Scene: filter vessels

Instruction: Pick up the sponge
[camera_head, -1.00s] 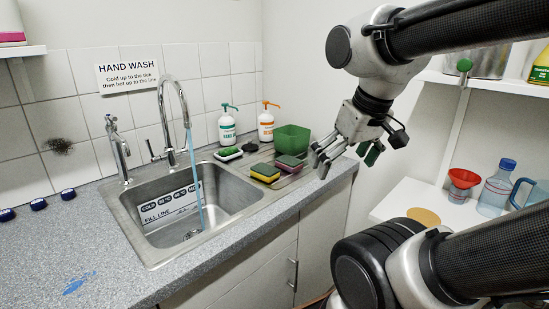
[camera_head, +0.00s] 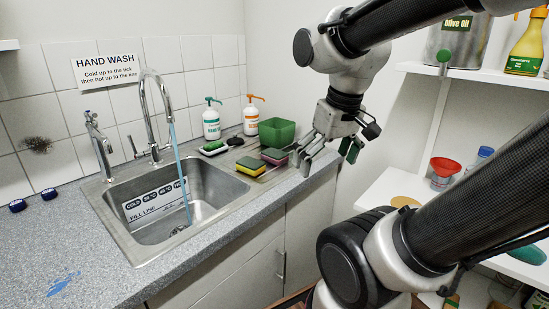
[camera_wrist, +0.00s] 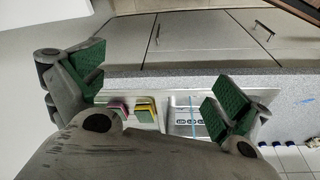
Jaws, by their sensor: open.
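A yellow sponge with a green layer (camera_head: 250,166) lies on the drainboard right of the sink. A second sponge, pink over green (camera_head: 274,156), lies close to its right. My gripper (camera_head: 302,161) is open and empty, just right of the pink sponge and seemingly above the counter edge. In the wrist view, the green-padded fingers of my gripper (camera_wrist: 160,92) are wide apart. The pink sponge (camera_wrist: 119,108) and the yellow sponge (camera_wrist: 145,109) show between them, beyond the fingertips.
A green tub (camera_head: 277,132) stands behind the sponges, with an orange-topped pump bottle (camera_head: 251,120) and a green-topped one (camera_head: 211,123) nearby. Water runs from the tap into the sink (camera_head: 165,238). A shelf with a red funnel (camera_head: 445,167) is at right.

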